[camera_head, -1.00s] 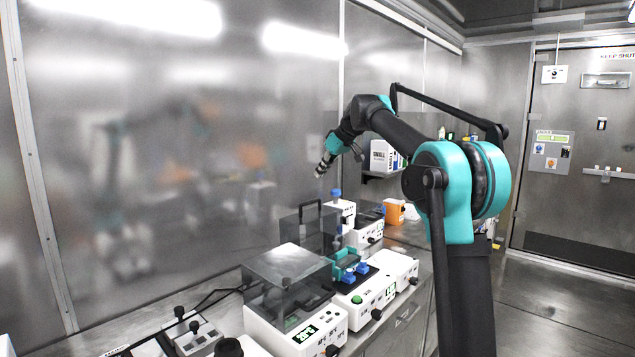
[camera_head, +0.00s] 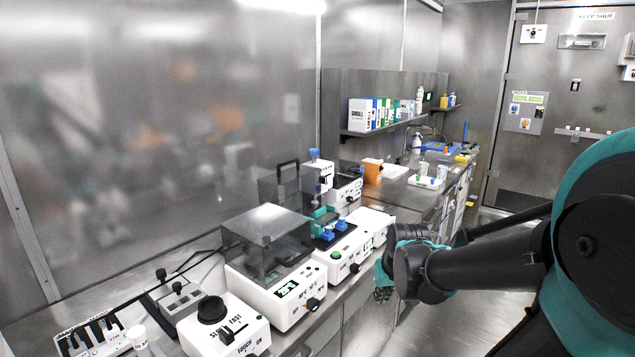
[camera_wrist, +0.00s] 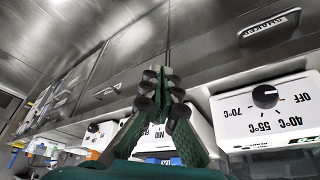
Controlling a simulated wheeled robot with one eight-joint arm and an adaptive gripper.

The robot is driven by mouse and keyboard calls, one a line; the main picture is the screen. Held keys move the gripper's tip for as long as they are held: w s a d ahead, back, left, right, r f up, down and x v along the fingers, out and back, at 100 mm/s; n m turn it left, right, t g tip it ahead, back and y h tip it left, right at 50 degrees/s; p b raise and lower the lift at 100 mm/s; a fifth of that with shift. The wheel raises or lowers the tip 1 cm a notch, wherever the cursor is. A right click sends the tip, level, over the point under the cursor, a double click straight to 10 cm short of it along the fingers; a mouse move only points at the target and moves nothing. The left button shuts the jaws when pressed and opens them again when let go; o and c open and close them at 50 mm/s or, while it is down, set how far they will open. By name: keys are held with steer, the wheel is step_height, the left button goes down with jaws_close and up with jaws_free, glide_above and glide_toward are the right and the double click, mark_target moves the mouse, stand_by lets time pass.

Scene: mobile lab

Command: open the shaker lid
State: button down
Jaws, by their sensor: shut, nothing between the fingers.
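The device that looks like the shaker is a white box (camera_head: 262,302) with a smoky see-through lid (camera_head: 268,235), which is down over its top. It stands on the bench at the middle left of the head view, with a small lit display on its front. My gripper (camera_head: 383,293) is in front of the bench edge, to the right of this box and apart from it. In the wrist view my gripper (camera_wrist: 162,85) is shut, its fingertips together and empty.
A white device with teal and blue parts (camera_head: 338,250) stands right of the lidded box. A black-knobbed device (camera_head: 222,328) stands left. Drawer fronts (camera_wrist: 235,50) and a white dial panel (camera_wrist: 265,110) show upside down in the wrist view. The floor aisle is at right.

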steer(key=s+d+f+m, duration=0.1)
steer(key=s+d+f, duration=0.1)
steer(key=s+f, duration=0.45)
steer(key=w+a+r+n, duration=0.1)
steer(key=w+a+r, duration=0.3)
steer(key=w+r, duration=0.5)
steer(key=w+a+r+n+y, duration=0.1)
steer(key=w+a+r+n, duration=0.15)
steer(key=w+r, duration=0.65)
steer(key=w+a+r+n, duration=0.1)
steer(key=w+a+r, duration=0.4)
steer(key=w, duration=0.6)
step_height(320, 180, up, 20)
steer(key=n+g+y, duration=0.1)
steer(key=n+y, duration=0.2)
steer(key=n, duration=0.3)
glide_above(285, 173)
steer(key=shift+m, duration=0.25)
steer(key=x, duration=0.6)
steer(key=d+x, duration=0.1)
steer(key=x, duration=0.2)
steer(key=shift+s+f, duration=0.3)
steer(key=shift+f, duration=0.4)
steer(key=shift+s+d+r, duration=0.1)
steer(key=shift+s+d, duration=0.35)
steer(key=shift+d, duration=0.05)
steer(key=shift+s+d+f, duration=0.25)
steer(key=shift+s+d, duration=0.4)
steer(key=shift+d, duration=0.1)
